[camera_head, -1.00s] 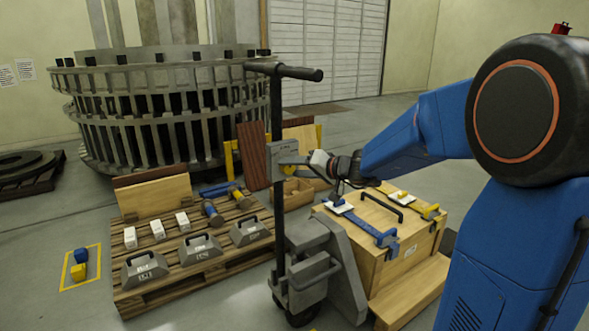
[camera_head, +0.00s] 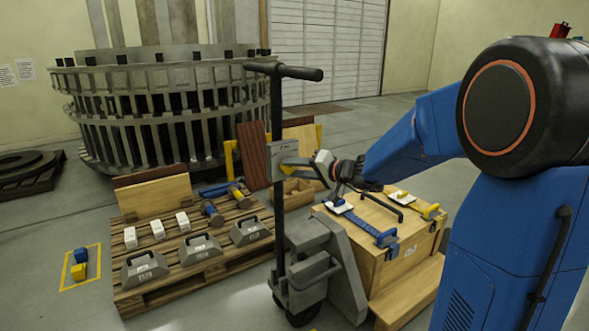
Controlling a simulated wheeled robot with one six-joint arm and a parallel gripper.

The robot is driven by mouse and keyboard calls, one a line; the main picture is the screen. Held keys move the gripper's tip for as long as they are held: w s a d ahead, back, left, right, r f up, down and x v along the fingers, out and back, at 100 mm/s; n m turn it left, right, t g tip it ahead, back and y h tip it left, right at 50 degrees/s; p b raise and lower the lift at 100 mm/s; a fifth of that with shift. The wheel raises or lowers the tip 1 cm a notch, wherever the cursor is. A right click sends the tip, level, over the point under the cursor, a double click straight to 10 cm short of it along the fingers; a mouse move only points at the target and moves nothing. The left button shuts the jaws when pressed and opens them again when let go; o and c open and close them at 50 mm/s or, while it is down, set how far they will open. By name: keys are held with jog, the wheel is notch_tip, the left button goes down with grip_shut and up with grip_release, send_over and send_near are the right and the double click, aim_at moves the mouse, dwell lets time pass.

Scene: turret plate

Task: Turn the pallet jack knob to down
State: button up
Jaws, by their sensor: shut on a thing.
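The pallet jack (camera_head: 328,262) stands in the middle of the head view, with its black upright handle (camera_head: 278,110) and T-shaped grip on top. A grey control box (camera_head: 282,152) is fixed partway up the handle. A yellow knob (camera_head: 290,161) shows at the right side of the box, mostly covered by my gripper. My gripper (camera_head: 303,161) reaches in from the right and is shut on the knob. The knob's exact setting and the lettering on the box are too small to tell.
A wooden crate (camera_head: 414,256) with blue and yellow clamps stands right of the jack, under my arm. A pallet (camera_head: 205,262) with grey weights, white blocks and hammers lies to the left. A large round slotted metal structure (camera_head: 165,112) stands behind. Open floor lies at front left.

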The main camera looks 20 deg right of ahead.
jog(key=m, duration=0.1)
jog(key=m+y, duration=0.1)
jog(key=m, duration=0.1)
jog(key=shift+d+f+t+y, duration=0.1)
jog(key=shift+f+t+y, duration=0.15)
jog(key=shift+t+y, duration=0.05)
jog(key=shift+f+m+t+y, duration=0.1)
jog(key=shift+m+t+y, duration=0.35)
jog(key=shift+m, duration=1.25)
jog(key=o, duration=1)
jog(key=shift+o, duration=0.2)
jog(key=shift+d, duration=0.1)
jog(key=v, duration=1.7)
jog(key=shift+s+f, duration=0.25)
